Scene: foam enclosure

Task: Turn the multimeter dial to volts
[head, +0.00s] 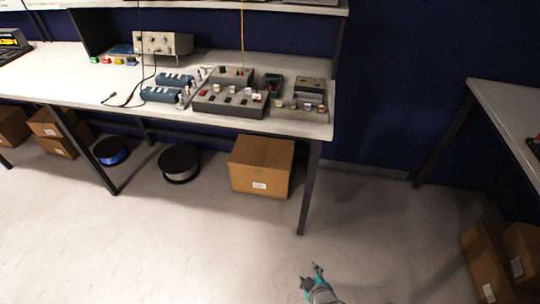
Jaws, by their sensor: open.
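My teal gripper (310,273) is at the bottom of the head view, over the pale floor. It is open and empty, well in front of the bench and apart from everything. No multimeter or dial can be made out for certain. Several small instruments stand on the bench: a small dark device (272,83), a grey box with a red button (233,75), a long grey panel with knobs (228,101) and a grey unit at the right end (309,88). Their markings are too small to read.
The white bench (60,75) runs along the back left, with a shelf above it. A beige box with knobs (163,43) and blue modules (163,94) stand on it. Cardboard boxes (262,167) and spools (179,163) lie underneath. Another bench (505,105) is at right. The middle floor is clear.

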